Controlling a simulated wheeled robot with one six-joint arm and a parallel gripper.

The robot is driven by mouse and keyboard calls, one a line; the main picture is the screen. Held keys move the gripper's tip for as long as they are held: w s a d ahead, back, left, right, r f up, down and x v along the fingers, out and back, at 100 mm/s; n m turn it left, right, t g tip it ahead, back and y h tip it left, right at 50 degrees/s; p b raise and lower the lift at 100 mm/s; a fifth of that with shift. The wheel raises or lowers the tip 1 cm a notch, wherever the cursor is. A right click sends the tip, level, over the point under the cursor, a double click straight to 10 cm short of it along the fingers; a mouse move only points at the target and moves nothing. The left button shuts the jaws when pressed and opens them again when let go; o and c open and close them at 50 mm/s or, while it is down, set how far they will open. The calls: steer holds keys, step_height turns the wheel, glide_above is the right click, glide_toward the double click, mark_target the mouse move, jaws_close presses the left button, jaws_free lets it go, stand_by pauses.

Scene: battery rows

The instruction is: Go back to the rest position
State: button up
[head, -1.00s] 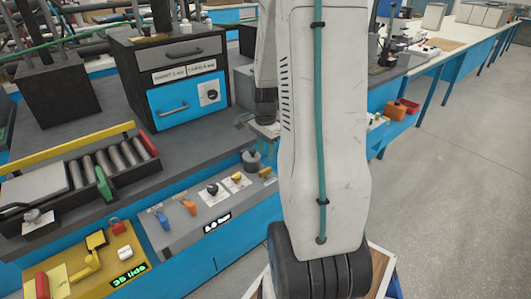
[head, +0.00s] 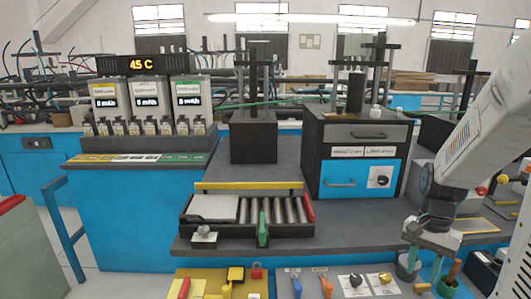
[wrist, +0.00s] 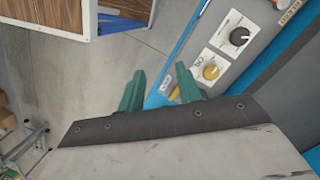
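My arm comes in from the right side of the head view. My gripper (head: 424,267) hangs fingers-down at the lower right, in front of the grey worktop. In the wrist view my gripper (wrist: 160,78) shows two green fingers spread apart with nothing between them. Below them are the bare floor and the blue bench edge. Nothing touches the fingers in the wrist view.
A black tray of metal cylinders (head: 193,223) sits on the bench. The drawer cabinet (head: 360,132) stands behind, left of my arm. A panel with a black knob (wrist: 239,36) and a yellow knob (wrist: 211,72) lies near the fingers. Open floor (wrist: 75,80) is at left.

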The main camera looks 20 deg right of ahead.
steer(key=s+a+r+n+t, duration=0.1)
steer(key=s+a+r+n, duration=0.2)
steer(key=a, duration=0.4)
steer(key=s+a+r+n+t+h, duration=0.1)
steer(key=s+a+r+n, duration=0.2)
steer(key=a+r+n, duration=0.2)
steer(key=s+a+r+n+t, duration=0.1)
steer(key=s+a+r+n, duration=0.2)
steer(key=a+r, duration=0.3)
steer(key=a+n, duration=0.1)
steer(key=a, duration=0.2)
steer(key=shift+n, duration=0.4)
